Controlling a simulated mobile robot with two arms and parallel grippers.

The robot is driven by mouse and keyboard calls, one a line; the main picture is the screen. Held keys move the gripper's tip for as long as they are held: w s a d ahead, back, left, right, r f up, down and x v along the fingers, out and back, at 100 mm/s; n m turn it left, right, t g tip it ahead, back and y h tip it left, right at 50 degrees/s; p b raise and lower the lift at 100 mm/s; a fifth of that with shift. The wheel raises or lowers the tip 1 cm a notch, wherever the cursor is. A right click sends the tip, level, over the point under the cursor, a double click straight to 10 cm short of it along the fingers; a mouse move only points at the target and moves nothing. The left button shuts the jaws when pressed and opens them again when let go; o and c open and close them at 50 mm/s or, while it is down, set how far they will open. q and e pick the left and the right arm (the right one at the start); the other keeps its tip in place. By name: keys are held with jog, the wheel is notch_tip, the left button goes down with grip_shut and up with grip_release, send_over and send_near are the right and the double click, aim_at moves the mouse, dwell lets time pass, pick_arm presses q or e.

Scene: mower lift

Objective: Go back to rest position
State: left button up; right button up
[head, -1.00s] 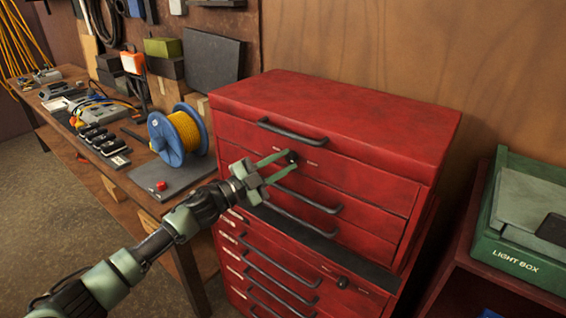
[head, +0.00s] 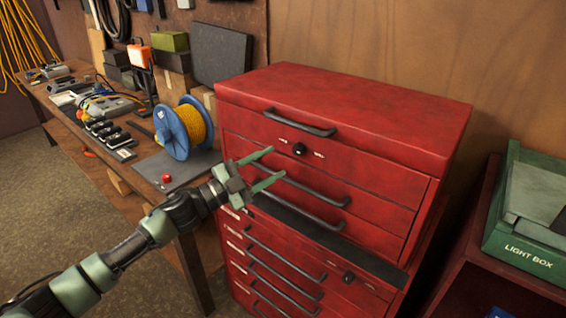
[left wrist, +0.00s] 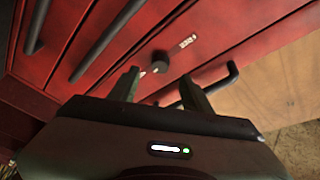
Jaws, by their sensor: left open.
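My left gripper (head: 266,168) is open and empty in the head view, in front of the red tool chest (head: 350,110). Its two green fingers point toward the upper drawers. The black lock knob (head: 299,149) on the chest shows just above and right of the fingers, apart from them. In the left wrist view the fingers (left wrist: 160,88) are spread, with the knob (left wrist: 159,62) beyond them and drawer handles around it. The chest's drawers look shut. My right gripper is in neither view.
A wooden workbench (head: 138,185) on the left holds a blue reel of yellow cord (head: 184,128) and several small devices. A green light box (head: 528,225) stands on a red cabinet at the right. Bare floor (head: 50,220) lies at the left.

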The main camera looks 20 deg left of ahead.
pick_arm(q)
jog(key=shift+v, duration=0.85)
